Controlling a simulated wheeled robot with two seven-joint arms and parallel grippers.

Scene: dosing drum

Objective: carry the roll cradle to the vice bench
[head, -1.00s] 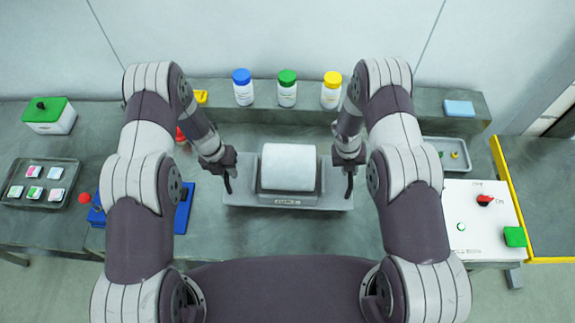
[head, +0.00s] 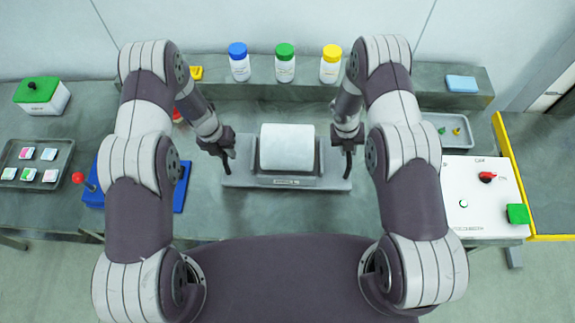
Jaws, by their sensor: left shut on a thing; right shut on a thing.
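The roll cradle (head: 287,182) is a grey tray-like holder with a white roll (head: 287,147) lying in it. It is in the middle of the head view, in front of me. My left gripper (head: 228,167) is shut on the left end of the cradle. My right gripper (head: 348,166) is shut on its right end. The cradle looks level; whether it rests on the bench or hangs just above it I cannot tell. I cannot tell which surface is the vice bench; a blue device with a red knob (head: 78,178) stands at the left, partly behind my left arm.
Blue-, green- and yellow-capped bottles (head: 285,64) stand on a raised shelf (head: 388,84) behind the cradle. A tray of small cards (head: 62,152) and a green-lidded box (head: 42,95) are at left. A white control panel (head: 475,205) and a yellow-edged table (head: 548,160) are at right.

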